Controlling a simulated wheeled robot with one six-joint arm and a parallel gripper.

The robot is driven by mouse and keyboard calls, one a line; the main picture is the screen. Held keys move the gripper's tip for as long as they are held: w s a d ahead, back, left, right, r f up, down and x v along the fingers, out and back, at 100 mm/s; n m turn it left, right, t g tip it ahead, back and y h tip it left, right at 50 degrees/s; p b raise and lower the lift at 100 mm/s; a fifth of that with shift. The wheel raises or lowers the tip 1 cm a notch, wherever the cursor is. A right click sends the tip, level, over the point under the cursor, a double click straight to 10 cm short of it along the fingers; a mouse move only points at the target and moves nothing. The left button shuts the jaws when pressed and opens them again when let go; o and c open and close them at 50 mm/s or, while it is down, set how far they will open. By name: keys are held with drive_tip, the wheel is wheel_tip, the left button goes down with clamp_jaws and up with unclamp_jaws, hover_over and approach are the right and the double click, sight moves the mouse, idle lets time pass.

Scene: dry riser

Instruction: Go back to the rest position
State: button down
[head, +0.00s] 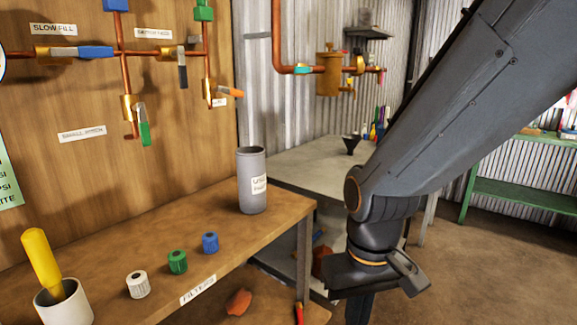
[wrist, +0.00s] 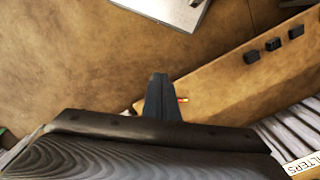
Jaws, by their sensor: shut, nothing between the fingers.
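My arm reaches in from the upper right of the head view and bends down at the wrist. My gripper (head: 358,308) points down in front of the grey table and to the right of the wooden bench; its tips are cut off by the lower edge of that view. In the wrist view my gripper (wrist: 158,82) shows as one dark narrow shape with its fingers together. It is shut and empty, over the brown floor, apart from anything else.
The wooden bench (head: 112,262) carries a grey cylinder (head: 252,190), white (head: 138,285), green (head: 178,262) and blue (head: 210,243) filters, and a cup (head: 65,306) with a yellow-handled tool. Copper pipes with valves hang above. The grey table (head: 310,165) stands behind my gripper. Floor at right (head: 480,270) is clear.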

drive_tip(key=s+d+r+m+p, duration=0.2)
drive_tip(key=d+r+m+p, duration=0.1)
drive_tip(key=d+r+p, duration=0.65)
drive_tip(key=w+a+r+m+t+y+p, duration=0.1)
drive_tip(key=w+a+r+m+y+p, duration=0.25)
drive_tip(key=w+a+m, duration=0.35)
drive_tip(key=w+a+r+m+y+p, duration=0.25)
drive_tip(key=w+a+r+m, duration=0.35)
drive_tip(key=a, duration=0.4)
drive_tip(key=w+a+r+m+t+y+p, duration=0.1)
drive_tip(key=w+a+r+m+t+y, duration=0.25)
drive_tip(key=w+r+m, duration=0.4)
drive_tip(key=w+a+r+m+t+y+p, duration=0.2)
drive_tip(key=w+a+r+m+t, duration=0.15)
drive_tip(key=w+r+m, duration=0.45)
drive_tip(key=w+a+f+n+p, duration=0.1)
drive_tip(key=w+a+f+p, duration=0.1)
drive_tip(key=w+a+f, duration=0.55)
drive_tip(key=r, duration=0.2)
drive_tip(key=r+p, duration=0.1)
drive_tip(key=r, duration=0.1)
drive_tip(key=r+p, duration=0.1)
drive_tip(key=shift+s+r, duration=0.25)
drive_tip(key=shift+r, duration=0.15)
